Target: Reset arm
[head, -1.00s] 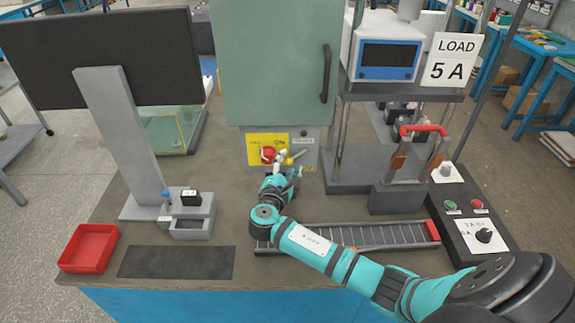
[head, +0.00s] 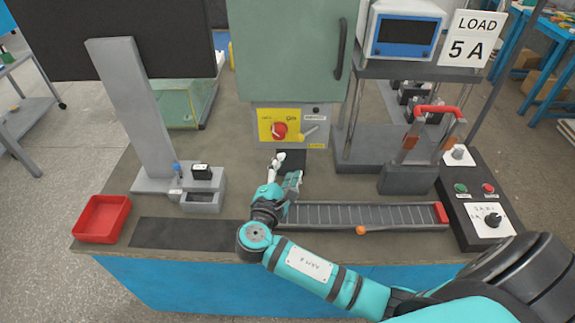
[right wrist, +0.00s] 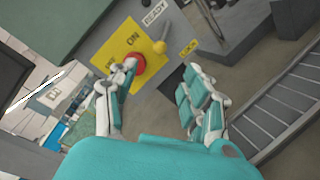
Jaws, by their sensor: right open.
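My right gripper (head: 285,170) is open and empty, above the bench in front of the green cabinet. It also shows open in the right wrist view (right wrist: 160,72), its two fingers spread apart. The yellow switch plate (head: 264,125) with a red knob (head: 280,130) is just beyond the gripper. A yellow-ended lever (head: 306,133) sits right of the knob. In the right wrist view the red knob (right wrist: 136,64) appears near the left fingertip; contact cannot be told there. My left gripper is not in view.
My right forearm passes in front of the slotted rail (head: 360,214). The control box (head: 470,185) and a red-handled fixture (head: 436,112) stand right. A grey holder (head: 203,195), a dark mat (head: 185,233) and a red tray (head: 102,218) lie left. Bare bench (head: 240,165) shows left of the gripper.

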